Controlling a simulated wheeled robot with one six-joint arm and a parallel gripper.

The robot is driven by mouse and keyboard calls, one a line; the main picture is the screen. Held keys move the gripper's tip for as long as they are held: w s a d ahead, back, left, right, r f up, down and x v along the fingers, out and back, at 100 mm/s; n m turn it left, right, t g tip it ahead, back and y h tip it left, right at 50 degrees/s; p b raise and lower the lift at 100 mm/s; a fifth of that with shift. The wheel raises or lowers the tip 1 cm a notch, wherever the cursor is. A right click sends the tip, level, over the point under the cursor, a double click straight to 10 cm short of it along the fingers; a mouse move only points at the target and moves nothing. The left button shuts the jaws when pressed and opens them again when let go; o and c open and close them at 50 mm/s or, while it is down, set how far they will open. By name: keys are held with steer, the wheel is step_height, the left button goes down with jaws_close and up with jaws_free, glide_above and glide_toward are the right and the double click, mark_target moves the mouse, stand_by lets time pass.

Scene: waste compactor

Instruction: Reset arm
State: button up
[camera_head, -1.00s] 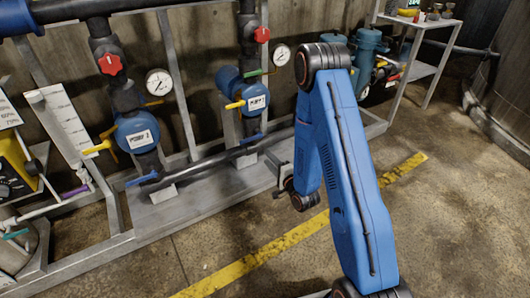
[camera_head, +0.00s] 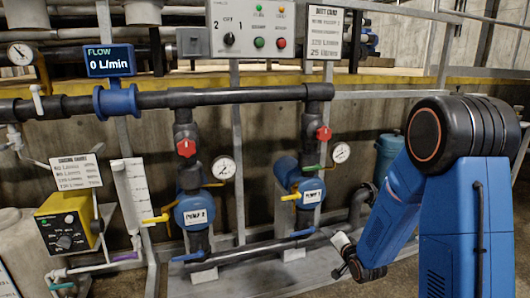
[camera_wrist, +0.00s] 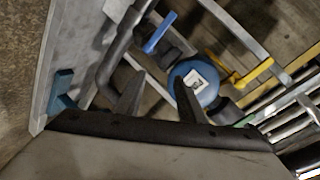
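My blue arm stands on the right of the head view, bent at a large black joint, with its lower end near the pump frame. My gripper (camera_wrist: 160,78) shows in the wrist view as two dark fingers set apart, with nothing between them. Behind the fingers is a blue pump with a white label (camera_wrist: 202,82), with a blue handle (camera_wrist: 160,32) and a yellow handle (camera_wrist: 253,72) around it. No contact between the fingers and these parts is clear. In the head view the gripper is small and partly hidden at the arm's end.
Two blue pumps, left (camera_head: 193,212) and right (camera_head: 310,188), stand on a grey frame with red valves and gauges. A flow display (camera_head: 108,60) reads 0 L/min. A switch panel (camera_head: 257,30) is above. A yellow control box (camera_head: 66,231) is at left.

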steer(key=s+d+r+n+g+h, duration=0.1)
steer(key=s+d+r+n+g, duration=0.1)
steer(key=s+r, duration=0.55)
steer(key=s+d+r+n+g+h, duration=0.25)
steer(key=s+r, duration=0.35)
steer(key=s, duration=0.3)
steer(key=s+r+n+g, duration=0.2)
steer(key=s, duration=1.1)
steer(key=s+r+n+g, duration=0.2)
steer(key=s+n, duration=0.1)
steer(key=s, duration=1.1)
steer(key=shift+a+r+y, duration=0.25)
steer(key=shift+a+y, duration=0.2)
steer(key=shift+g, duration=0.25)
